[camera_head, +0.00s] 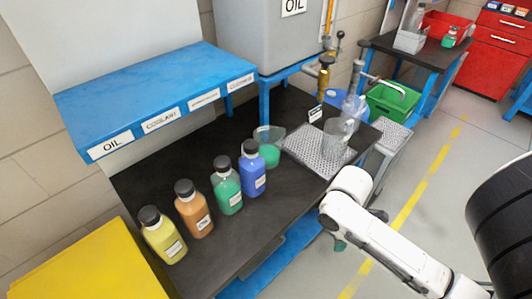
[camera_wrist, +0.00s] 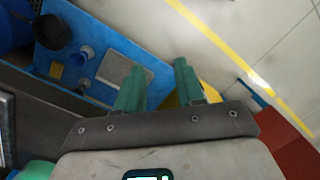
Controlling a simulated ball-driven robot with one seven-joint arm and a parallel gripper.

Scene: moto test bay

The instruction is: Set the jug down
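A clear, empty-looking jug (camera_head: 338,140) stands upright on a perforated metal tray (camera_head: 304,149) at the right end of the dark bench. A second clear vessel (camera_head: 269,148) with green liquid stands left of the tray. Which of them is the task's jug I cannot tell for sure. My gripper (camera_wrist: 158,66) shows two green fingers spread apart with nothing between them. In the head view it is mostly hidden under my white wrist, off the bench's front edge; a green fingertip (camera_head: 340,246) shows. No jug shows clearly in the wrist view.
Yellow (camera_head: 163,234), orange (camera_head: 194,208), green (camera_head: 227,185) and blue (camera_head: 252,168) bottles line the bench (camera_head: 185,160). A blue labelled shelf (camera_head: 150,95) overhangs its back. A green bin (camera_head: 392,103) stands beyond the tray. Open floor lies right.

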